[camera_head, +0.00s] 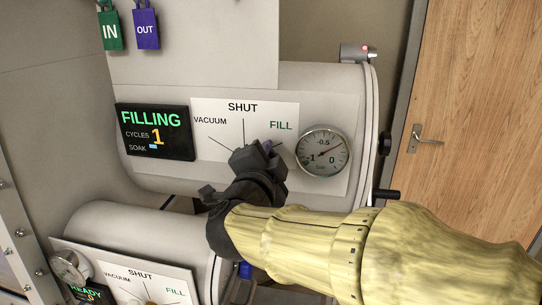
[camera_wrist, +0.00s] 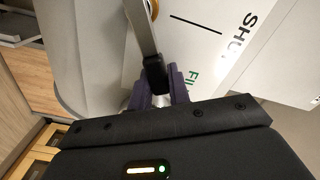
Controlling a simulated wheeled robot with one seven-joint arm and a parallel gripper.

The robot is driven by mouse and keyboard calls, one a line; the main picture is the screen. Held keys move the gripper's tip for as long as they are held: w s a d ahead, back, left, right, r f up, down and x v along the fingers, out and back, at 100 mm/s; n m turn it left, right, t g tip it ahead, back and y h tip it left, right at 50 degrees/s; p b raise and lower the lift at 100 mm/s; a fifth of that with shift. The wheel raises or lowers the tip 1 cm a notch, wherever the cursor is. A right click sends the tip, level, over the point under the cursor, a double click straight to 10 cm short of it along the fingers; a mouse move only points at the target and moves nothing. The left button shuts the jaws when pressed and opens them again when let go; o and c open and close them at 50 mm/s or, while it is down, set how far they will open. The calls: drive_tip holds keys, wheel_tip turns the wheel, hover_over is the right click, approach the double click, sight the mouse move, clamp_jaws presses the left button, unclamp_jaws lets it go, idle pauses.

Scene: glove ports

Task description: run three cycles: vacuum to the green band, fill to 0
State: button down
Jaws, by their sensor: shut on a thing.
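My gripper (camera_head: 262,151) is shut on the valve handle at the upper port's selector plate (camera_head: 222,143), on the FILL side. The handle is mostly hidden in the head view. In the wrist view the handle's dark end (camera_wrist: 155,72) sits between my purple-grey fingertips (camera_wrist: 163,88), near the green FILL lettering. The display (camera_head: 155,132) reads FILLING, CYCLES 1, with a small blue SOAK bar. The gauge (camera_head: 323,151) has its needle pointing to the upper right, seemingly between -0.5 and 0.
A lower port has its own plate (camera_head: 142,284), a READY display (camera_head: 86,293) and a gauge (camera_head: 70,266). A black handle (camera_head: 386,194) juts out beside the port's end. A wooden door (camera_head: 480,110) is at right.

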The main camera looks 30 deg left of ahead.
drive_tip(key=shift+f, duration=0.2)
drive_tip(key=c, duration=1.3)
unclamp_jaws()
drive_tip(key=shift+r, duration=0.1)
drive_tip(key=shift+s, duration=0.1)
drive_tip(key=b+v, duration=0.1)
drive_tip(key=v, duration=1.6)
drive_tip(key=shift+s+d+b, duration=0.1)
drive_tip(key=shift+s+b, duration=0.05)
drive_tip(key=shift+b, duration=0.25)
